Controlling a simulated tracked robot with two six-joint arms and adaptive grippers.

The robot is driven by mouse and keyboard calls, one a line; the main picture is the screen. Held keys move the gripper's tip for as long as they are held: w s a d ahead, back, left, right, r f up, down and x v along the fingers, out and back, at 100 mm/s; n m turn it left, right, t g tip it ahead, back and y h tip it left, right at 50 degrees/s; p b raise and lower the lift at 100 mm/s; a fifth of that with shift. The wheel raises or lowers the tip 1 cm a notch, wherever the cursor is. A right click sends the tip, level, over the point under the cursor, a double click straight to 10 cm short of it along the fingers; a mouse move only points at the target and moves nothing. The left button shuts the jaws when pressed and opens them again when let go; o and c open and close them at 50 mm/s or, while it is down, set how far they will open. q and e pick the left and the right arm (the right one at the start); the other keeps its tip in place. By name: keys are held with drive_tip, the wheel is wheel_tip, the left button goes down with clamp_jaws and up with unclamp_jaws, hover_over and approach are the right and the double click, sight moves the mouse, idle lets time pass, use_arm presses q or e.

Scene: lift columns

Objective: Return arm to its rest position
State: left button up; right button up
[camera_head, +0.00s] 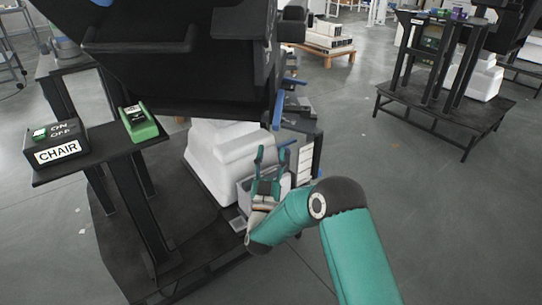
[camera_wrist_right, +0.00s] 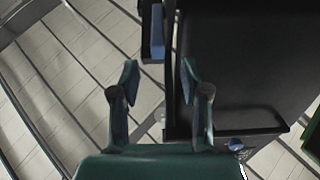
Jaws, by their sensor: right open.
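My right arm (camera_head: 355,250) is teal with a dark joint and reaches in from the bottom right of the head view. Its gripper (camera_head: 270,158) is open and empty, with the fingers pointing up in the picture, in front of the white rounded block and boxes. In the right wrist view the two fingers (camera_wrist_right: 158,82) stand apart with nothing between them. A black chair-like panel (camera_wrist_right: 245,60) shows beyond them at the right. My left gripper is not in view.
A black chair (camera_head: 180,60) stands at the upper left. A black box marked CHAIR (camera_head: 55,146) and a green device (camera_head: 138,122) rest on a side shelf. A white block (camera_head: 215,155) is beneath the chair. Open grey floor (camera_head: 440,210) lies to the right.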

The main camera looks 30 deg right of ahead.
drive_tip(key=shift+d, duration=0.1)
drive_tip(key=s+a+f+n+g+y, duration=0.2)
drive_tip(key=s+a+f+g+y, duration=0.15)
drive_tip(key=f, duration=0.55)
drive_tip(key=s+a+f+n+g+y, duration=0.25)
drive_tip(key=f+y, duration=0.25)
drive_tip(key=f, duration=0.4)
drive_tip(key=s+a+f+n+g+y, duration=0.1)
drive_tip(key=s+a+f+g+y, duration=0.3)
drive_tip(key=f, duration=0.6)
drive_tip(key=s+a+f+g+y, duration=0.2)
drive_tip(key=s+a+f+g, duration=0.1)
drive_tip(key=s, duration=0.5)
drive_tip(key=s+a+f+g+y, duration=0.2)
drive_tip(key=s+f+g, duration=0.1)
drive_tip(key=s, duration=0.4)
drive_tip(key=s+a+f+g+y, duration=0.2)
drive_tip(key=s+a+f+g, duration=0.1)
drive_tip(key=s, duration=0.5)
wheel_tip(320, 180, up, 32)
drive_tip(key=p, duration=3.1)
drive_tip(key=shift+s+f+p, duration=0.25)
drive_tip(key=shift+s+p, duration=0.1)
drive_tip(key=shift+s, duration=0.05)
